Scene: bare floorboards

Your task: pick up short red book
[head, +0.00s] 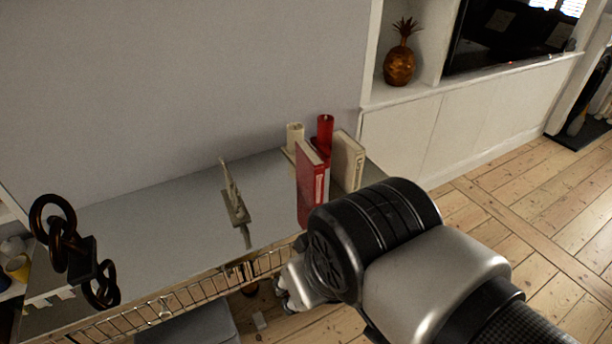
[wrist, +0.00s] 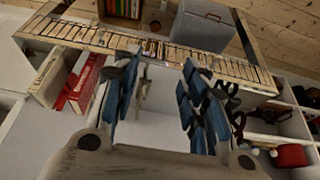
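A red book (head: 312,188) with a pale label stands upright near the right end of the grey-topped table in the head view. It also shows in the wrist view (wrist: 82,85), left of my fingers. A cream book (head: 349,160) stands upright just right of it. My gripper (head: 288,292) is low at the table's front edge in the head view, mostly hidden behind my wrist. In the wrist view, my gripper (wrist: 160,75) has its two blue-padded fingers spread apart with nothing held between them. It is apart from the red book.
A red candle-like cylinder (head: 325,128) and a cream one (head: 294,135) stand behind the books. A pale sculpture (head: 234,203) stands mid-table, and a dark chain-link ornament (head: 72,250) at the left. The table (head: 170,215) has bare room between them. A grey box (head: 190,328) sits below.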

